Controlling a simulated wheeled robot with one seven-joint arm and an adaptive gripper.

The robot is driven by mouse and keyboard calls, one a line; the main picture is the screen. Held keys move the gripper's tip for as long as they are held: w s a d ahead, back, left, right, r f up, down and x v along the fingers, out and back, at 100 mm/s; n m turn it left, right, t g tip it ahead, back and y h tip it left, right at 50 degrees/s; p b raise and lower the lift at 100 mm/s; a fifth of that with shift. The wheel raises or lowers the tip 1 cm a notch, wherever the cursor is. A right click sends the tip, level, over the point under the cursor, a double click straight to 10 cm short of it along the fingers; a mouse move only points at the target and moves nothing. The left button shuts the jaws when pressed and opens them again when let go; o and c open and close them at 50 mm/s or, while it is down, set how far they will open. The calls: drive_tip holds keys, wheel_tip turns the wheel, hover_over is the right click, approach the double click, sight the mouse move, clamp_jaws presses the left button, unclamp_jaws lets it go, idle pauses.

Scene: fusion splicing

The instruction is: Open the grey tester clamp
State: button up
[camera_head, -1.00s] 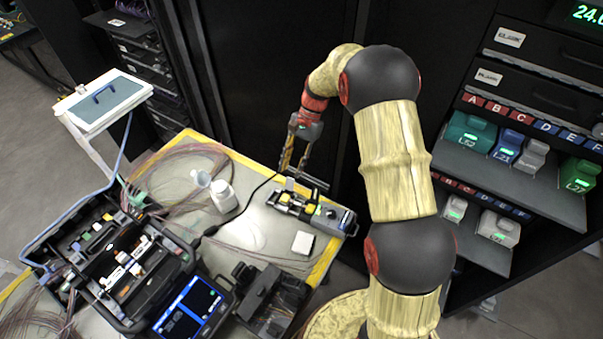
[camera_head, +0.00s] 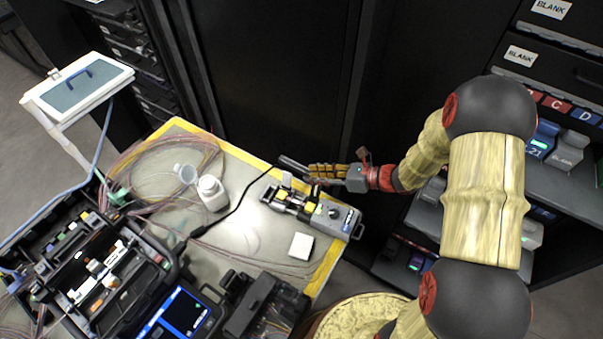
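The grey tester (camera_head: 334,219) lies on the table near its right edge, with yellow clamp parts (camera_head: 293,200) on its top and a dark round knob on its right half. I cannot tell from this view whether the clamp is open or shut. My gripper (camera_head: 312,171) is just behind the tester, level with its upper edge in the picture, with its gold-padded fingers pointing left. The fingers overlap in this view, so the gap between them is unclear. I see nothing held in them, and I cannot tell whether they touch the tester.
A dark bar (camera_head: 294,163) shows by my fingertips. A white bottle (camera_head: 212,192) and a small white block (camera_head: 301,246) stand left of and in front of the tester. A black cable runs to the splicer case (camera_head: 173,246). Racks with shelved modules (camera_head: 547,147) stand on the right.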

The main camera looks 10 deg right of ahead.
sight(288, 178)
drive_tip(key=b+x, duration=0.1)
drive_tip(key=x, duration=0.6)
drive_tip(key=shift+a+f+b, duration=0.1)
drive_tip(key=shift+a+b, duration=0.05)
drive_tip(key=shift+b, duration=0.25)
drive_tip(key=shift+c, duration=0.4)
clamp_jaws()
